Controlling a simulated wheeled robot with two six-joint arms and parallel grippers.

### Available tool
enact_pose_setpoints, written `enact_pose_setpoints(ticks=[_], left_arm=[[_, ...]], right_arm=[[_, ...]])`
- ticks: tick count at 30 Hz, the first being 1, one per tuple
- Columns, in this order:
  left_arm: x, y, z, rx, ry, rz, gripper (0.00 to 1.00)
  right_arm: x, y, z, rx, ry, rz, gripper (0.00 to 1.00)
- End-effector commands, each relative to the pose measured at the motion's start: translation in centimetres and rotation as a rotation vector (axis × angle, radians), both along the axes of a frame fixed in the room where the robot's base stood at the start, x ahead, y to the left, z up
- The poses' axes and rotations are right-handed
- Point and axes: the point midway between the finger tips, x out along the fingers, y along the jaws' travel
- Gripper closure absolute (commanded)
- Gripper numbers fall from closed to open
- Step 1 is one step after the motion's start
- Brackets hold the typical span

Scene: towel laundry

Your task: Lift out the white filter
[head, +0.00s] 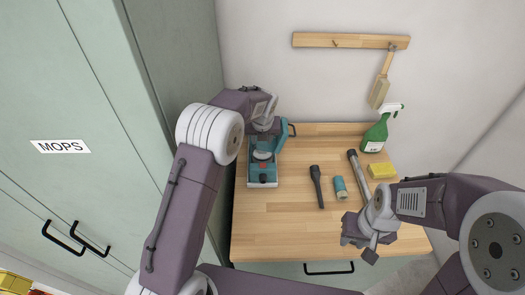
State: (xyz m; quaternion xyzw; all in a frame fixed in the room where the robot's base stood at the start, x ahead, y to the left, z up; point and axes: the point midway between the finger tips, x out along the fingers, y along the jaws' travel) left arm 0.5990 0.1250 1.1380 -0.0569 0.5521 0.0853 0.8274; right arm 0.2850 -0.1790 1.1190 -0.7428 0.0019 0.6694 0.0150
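A teal and grey appliance (262,177) stands at the left of the wooden worktop, its upper part open. A pale round piece, which looks like the white filter (262,155), shows inside it. My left gripper (263,131) is over the back of the appliance, just above the pale piece. Its fingertips are small and partly hidden, so I cannot tell whether they touch anything. My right gripper (360,247) hangs over the right front of the worktop, its fingers apart and empty.
On the worktop (285,225) lie a black nozzle (317,187), a teal cylinder (340,187), a dark tube (357,172) and a yellow sponge (381,171). A green spray bottle (377,134) stands behind. A brush (380,91) hangs on the wall rail. The front left worktop is clear.

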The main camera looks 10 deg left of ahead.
Motion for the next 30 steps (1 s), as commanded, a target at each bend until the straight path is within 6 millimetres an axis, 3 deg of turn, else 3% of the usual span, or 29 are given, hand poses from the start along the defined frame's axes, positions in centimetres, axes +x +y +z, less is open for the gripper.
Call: enact_pose_setpoints(ticks=[6, 12, 19, 27, 30], left_arm=[[1.1, 0.2, -2.9, 0.000, 0.003, 0.001, 0.60], [1.5, 0.2, -3.8, 0.001, 0.003, 0.001, 0.60], [2.9, 0.3, -7.4, 0.000, 0.002, 0.001, 0.60], [3.2, 0.3, -8.1, 0.000, 0.000, 0.001, 0.60], [3.2, 0.3, -8.1, 0.000, 0.000, 0.001, 0.85]], right_arm=[[0.0, 0.0, 1.3, 0.000, 0.000, 0.000, 0.70], [0.0, 0.0, 1.9, 0.000, 0.000, 0.000, 0.70], [0.0, 0.0, 3.5, 0.000, -0.001, 0.000, 0.70], [0.0, 0.0, 3.4, 0.000, 0.000, 0.000, 0.70], [0.0, 0.0, 3.4, 0.000, 0.000, 0.000, 0.70]])
